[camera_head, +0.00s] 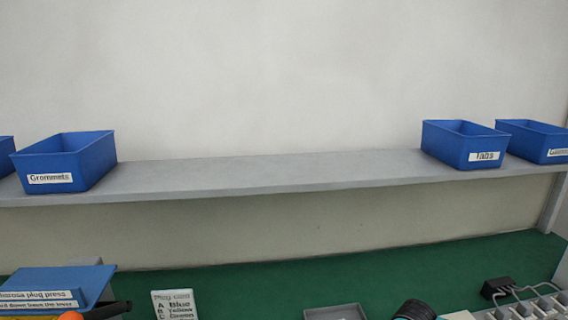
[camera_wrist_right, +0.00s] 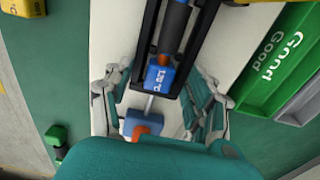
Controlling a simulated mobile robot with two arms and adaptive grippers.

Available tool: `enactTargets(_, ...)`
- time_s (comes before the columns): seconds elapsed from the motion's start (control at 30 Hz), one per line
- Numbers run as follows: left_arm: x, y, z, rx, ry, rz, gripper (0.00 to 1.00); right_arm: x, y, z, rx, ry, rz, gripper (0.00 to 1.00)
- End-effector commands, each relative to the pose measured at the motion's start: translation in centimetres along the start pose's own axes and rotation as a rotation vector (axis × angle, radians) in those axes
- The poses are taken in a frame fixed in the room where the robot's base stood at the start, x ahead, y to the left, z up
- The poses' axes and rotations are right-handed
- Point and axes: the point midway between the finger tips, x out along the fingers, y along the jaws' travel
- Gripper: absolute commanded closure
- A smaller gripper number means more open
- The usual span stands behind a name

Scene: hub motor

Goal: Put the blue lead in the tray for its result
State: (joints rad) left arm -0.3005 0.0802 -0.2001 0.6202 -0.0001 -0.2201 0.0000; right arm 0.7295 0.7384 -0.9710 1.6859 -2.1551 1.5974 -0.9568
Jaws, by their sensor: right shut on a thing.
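My right gripper (camera_wrist_right: 160,98) shows in the right wrist view, its jointed fingers on both sides of a blue block with an orange part (camera_wrist_right: 143,123), which I take for the blue lead. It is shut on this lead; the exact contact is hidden. A thin metal rod runs from the block up to a blue body with white lettering (camera_wrist_right: 158,78) in a black frame. A green tray marked "Good" (camera_wrist_right: 252,88) lies to the right, apart from the gripper. A grey tray (camera_wrist_right: 300,107) is beside it. My left gripper is not in view.
The right wrist view shows a yellow piece (camera_wrist_right: 108,78) and a green block (camera_wrist_right: 57,136) at left. The head view shows blue bins (camera_head: 68,160) (camera_head: 465,143) on a grey shelf (camera_head: 270,172), a blue press (camera_head: 60,282), a plug card (camera_head: 174,304) and a black-wired part (camera_head: 502,287).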

Motion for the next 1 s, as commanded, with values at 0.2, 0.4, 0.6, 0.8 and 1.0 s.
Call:
enactTargets(0.2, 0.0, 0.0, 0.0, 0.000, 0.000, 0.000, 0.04, 0.0, -0.1, 0.0, 0.001, 0.000, -0.003, 0.94)
enactTargets(0.4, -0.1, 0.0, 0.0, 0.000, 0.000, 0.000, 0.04, -0.1, -0.1, 0.0, 0.001, 0.000, -0.004, 0.94)
enactTargets(0.6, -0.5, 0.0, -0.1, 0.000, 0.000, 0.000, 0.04, -0.9, -0.1, 0.0, 0.001, 0.000, -0.005, 0.94)
enactTargets(0.8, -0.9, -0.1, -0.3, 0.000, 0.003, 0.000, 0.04, -1.9, -0.2, -0.1, 0.002, 0.001, -0.007, 1.00)
enactTargets(1.0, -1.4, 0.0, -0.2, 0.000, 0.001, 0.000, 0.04, -2.6, -0.1, -0.1, 0.001, 0.001, -0.005, 1.00)
